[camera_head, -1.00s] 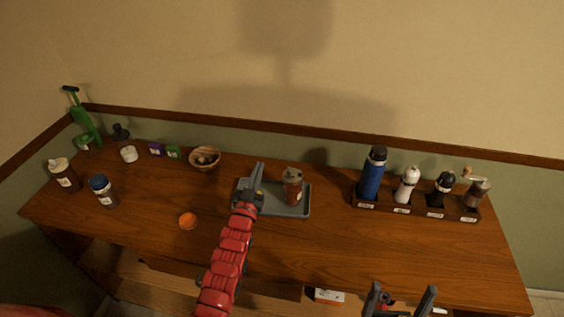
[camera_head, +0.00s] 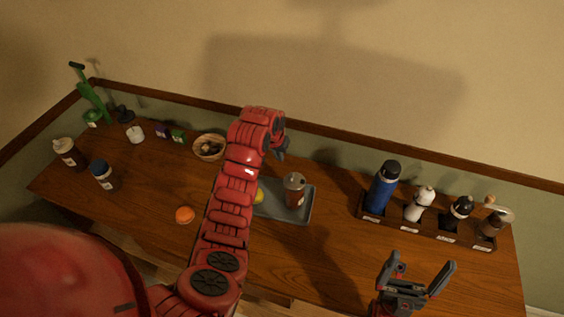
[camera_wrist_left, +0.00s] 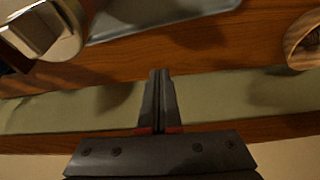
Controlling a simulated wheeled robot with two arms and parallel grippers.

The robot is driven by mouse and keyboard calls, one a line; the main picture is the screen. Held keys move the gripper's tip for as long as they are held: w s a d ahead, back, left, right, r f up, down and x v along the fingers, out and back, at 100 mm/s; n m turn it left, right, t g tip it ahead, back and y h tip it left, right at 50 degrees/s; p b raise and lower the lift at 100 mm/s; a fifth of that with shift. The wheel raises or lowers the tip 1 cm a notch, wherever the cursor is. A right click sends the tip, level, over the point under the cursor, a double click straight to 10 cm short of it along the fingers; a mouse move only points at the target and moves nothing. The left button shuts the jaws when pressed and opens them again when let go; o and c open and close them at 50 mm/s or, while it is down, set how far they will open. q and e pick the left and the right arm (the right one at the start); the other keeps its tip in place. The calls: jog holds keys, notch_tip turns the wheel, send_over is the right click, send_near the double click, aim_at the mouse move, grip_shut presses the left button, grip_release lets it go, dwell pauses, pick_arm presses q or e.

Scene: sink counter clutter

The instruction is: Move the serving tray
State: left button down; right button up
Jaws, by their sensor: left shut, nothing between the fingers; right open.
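The grey serving tray (camera_head: 302,212) lies flat near the middle of the wooden counter. A brown shaker with a metal top (camera_head: 294,190) stands on it, and something yellow (camera_head: 258,196) shows at its left end, partly hidden by my left arm. My left gripper (camera_head: 281,150) is raised above the back of the counter, shut and empty. In the left wrist view its fingers (camera_wrist_left: 158,95) are closed, with part of the tray (camera_wrist_left: 150,22) at the top. My right gripper (camera_head: 422,278) is open and empty above the counter's front right.
At right, a wooden rack (camera_head: 425,232) holds a blue bottle (camera_head: 383,188) and several containers. A wooden bowl (camera_head: 209,147) stands behind my left arm. An orange item (camera_head: 185,215) lies at the front left, with several jars further left.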

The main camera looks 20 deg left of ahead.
aim_at(284, 170)
pick_arm(q)
jog(key=b+x, duration=0.5)
jog(key=x, duration=0.5)
jog(key=shift+s+f+b, duration=0.1)
jog(key=shift+f+b, duration=0.1)
jog(key=shift+b, duration=0.15)
jog(key=p+v, duration=0.1)
jog(key=p, duration=0.1)
jog(key=shift+s+r+p, duration=0.15)
jog(key=shift+r+p, duration=0.1)
jog(key=shift+p, duration=0.1)
jog(key=s+p, duration=0.2)
jog(key=p, duration=0.1)
jog(key=shift+s+a, duration=0.1)
jog(key=shift+a, duration=0.1)
jog(key=shift+s+p, duration=0.25)
jog(key=shift+p, duration=0.1)
jog(key=shift+s+f, duration=0.2)
jog(key=shift+s, duration=0.05)
jog(key=shift+f, duration=0.1)
